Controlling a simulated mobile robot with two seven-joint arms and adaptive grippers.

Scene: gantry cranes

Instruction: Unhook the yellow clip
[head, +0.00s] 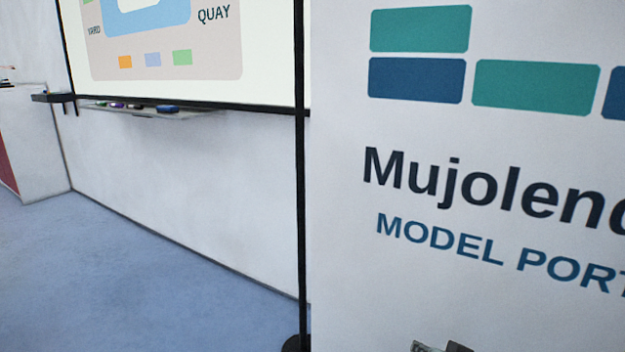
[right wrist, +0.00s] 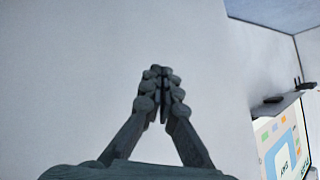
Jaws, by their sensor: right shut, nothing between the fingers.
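The yellow clip is not visible in either view. My right gripper (right wrist: 161,74) is shut and empty in the right wrist view, its fingertips together in front of a plain pale surface. In the head view only a small part of my right gripper (head: 453,347) shows at the bottom edge, in front of the banner. My left gripper is in neither view.
A large white banner (head: 440,130) with printed blocks and lettering fills the right of the head view. A whiteboard (head: 270,50) with a marker tray (head: 155,111) hangs behind it. Blue floor (head: 120,280) is clear at lower left. The whiteboard also shows in the right wrist view (right wrist: 290,150).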

